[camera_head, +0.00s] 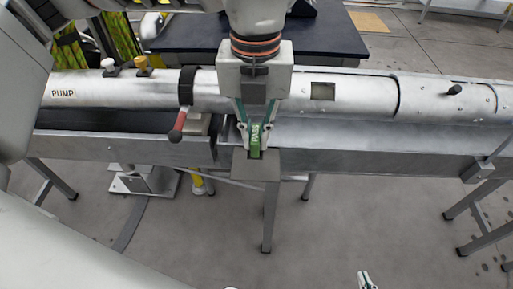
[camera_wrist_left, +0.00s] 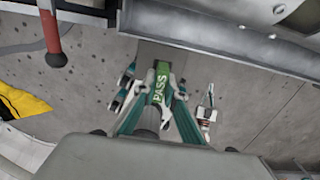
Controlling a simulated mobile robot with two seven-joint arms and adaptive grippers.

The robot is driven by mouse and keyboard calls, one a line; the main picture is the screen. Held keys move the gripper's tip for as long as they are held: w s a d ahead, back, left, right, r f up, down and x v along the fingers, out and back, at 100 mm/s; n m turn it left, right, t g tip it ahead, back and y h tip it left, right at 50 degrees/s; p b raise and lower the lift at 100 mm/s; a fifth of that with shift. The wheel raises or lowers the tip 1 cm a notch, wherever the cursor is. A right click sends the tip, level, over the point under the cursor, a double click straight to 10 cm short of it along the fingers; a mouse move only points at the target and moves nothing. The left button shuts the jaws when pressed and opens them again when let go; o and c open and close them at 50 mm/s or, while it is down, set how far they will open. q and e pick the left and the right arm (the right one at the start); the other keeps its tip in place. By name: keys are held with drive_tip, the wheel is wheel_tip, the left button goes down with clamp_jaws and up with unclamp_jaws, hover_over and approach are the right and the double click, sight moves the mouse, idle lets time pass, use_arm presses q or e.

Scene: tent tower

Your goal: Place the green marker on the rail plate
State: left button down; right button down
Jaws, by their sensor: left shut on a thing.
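The green marker (camera_head: 255,141), labelled PASS, is between the fingers of my left gripper (camera_head: 254,128), which is shut on it. It also shows in the left wrist view (camera_wrist_left: 161,84), upright between the fingers. The rail plate (camera_head: 257,170) is a small grey plate at the front edge of the metal trough. The marker's lower end is at the plate's back edge in the head view; I cannot tell whether they touch. The plate shows behind the marker in the left wrist view (camera_wrist_left: 180,54).
A silver pipe labelled PUMP (camera_head: 63,93) runs behind the trough (camera_head: 360,158). A red-handled lever (camera_head: 178,128) hangs left of my left gripper. A dark blue table (camera_head: 190,38) stands behind. The floor in front is mostly clear.

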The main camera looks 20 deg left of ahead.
sight(256, 150)
use_arm(q)
drive_tip(key=shift+f+b, duration=0.3)
drive_tip(key=shift+f, duration=1.9)
drive_tip(key=shift+f, duration=0.1)
drive_tip(key=c, duration=2.1)
unclamp_jaws()
wheel_tip(256, 150, up, 11)
drive_tip(key=shift+r+p, duration=0.1)
drive_tip(key=shift+p, duration=0.65)
drive_tip(key=shift+r, duration=0.55)
